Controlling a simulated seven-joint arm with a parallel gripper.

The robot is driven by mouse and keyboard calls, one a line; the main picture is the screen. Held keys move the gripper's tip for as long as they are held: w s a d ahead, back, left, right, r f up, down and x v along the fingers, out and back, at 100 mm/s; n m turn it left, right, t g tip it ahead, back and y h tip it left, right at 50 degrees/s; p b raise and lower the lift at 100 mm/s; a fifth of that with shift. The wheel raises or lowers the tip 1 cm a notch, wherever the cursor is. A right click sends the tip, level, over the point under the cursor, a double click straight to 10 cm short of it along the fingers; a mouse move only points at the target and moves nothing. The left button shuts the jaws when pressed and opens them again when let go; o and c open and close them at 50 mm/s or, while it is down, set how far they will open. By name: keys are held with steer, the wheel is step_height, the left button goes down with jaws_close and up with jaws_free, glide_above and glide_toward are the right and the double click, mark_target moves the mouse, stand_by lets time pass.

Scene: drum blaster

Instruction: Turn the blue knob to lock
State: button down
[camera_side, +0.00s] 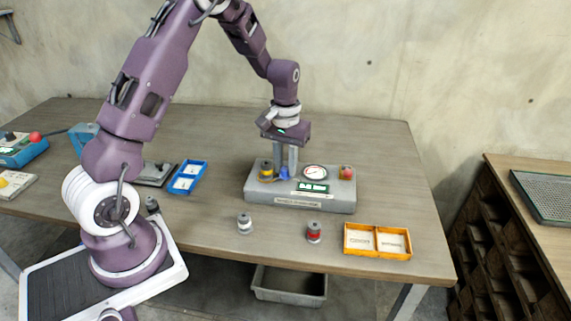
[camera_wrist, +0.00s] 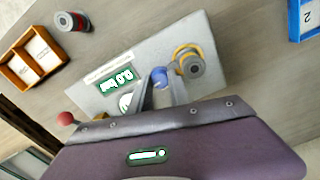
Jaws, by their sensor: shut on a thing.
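The blue knob (camera_side: 284,173) is on the top face of the grey control box (camera_side: 320,200). It also shows in the wrist view (camera_wrist: 160,76), between my fingertips. My gripper (camera_side: 286,168) points straight down over the box, its two fingers on either side of the knob and shut on it. In the wrist view my gripper (camera_wrist: 161,84) partly hides the knob. I cannot tell the knob's turn angle or any lock mark. The box's green display (camera_wrist: 117,81) appears to read 0.0 bar.
On the box, a yellow-ringed fitting (camera_side: 267,170) stands left of the knob; a gauge (camera_side: 315,172) and red button (camera_side: 346,172) stand right. A grey-white spool (camera_side: 245,224), a red spool (camera_side: 314,232) and an orange tray (camera_side: 360,250) lie in front. A blue tray (camera_side: 198,166) lies left.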

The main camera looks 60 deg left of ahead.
steer(key=shift+m, duration=0.6)
steer(key=c, duration=1.2)
jaws_free()
